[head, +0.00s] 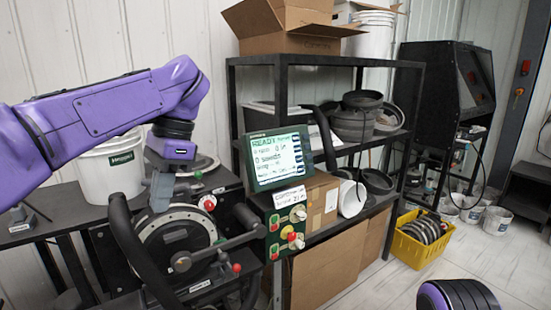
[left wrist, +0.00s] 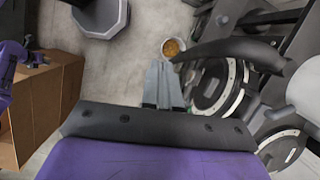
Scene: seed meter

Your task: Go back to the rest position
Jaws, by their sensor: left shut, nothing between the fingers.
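My left gripper (head: 161,190) hangs down in the head view, just in front of the upper left part of the seed meter's round disc housing (head: 180,240). Its grey fingers are together, with nothing seen between them. In the left wrist view the shut fingers (left wrist: 163,88) point toward the floor beside the meter's discs (left wrist: 222,85). Whether the gripper touches the meter cannot be told. My right gripper is not in view; a purple and black rounded part of mine shows at the bottom right of the head view.
A control screen reading READY (head: 279,158) stands right of the meter above a button panel (head: 287,230). A black shelf (head: 325,60) holds boxes and bowls. A white bucket (head: 113,165) stands behind my left arm. A yellow crate (head: 408,250) sits on the floor, with open floor in front of it.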

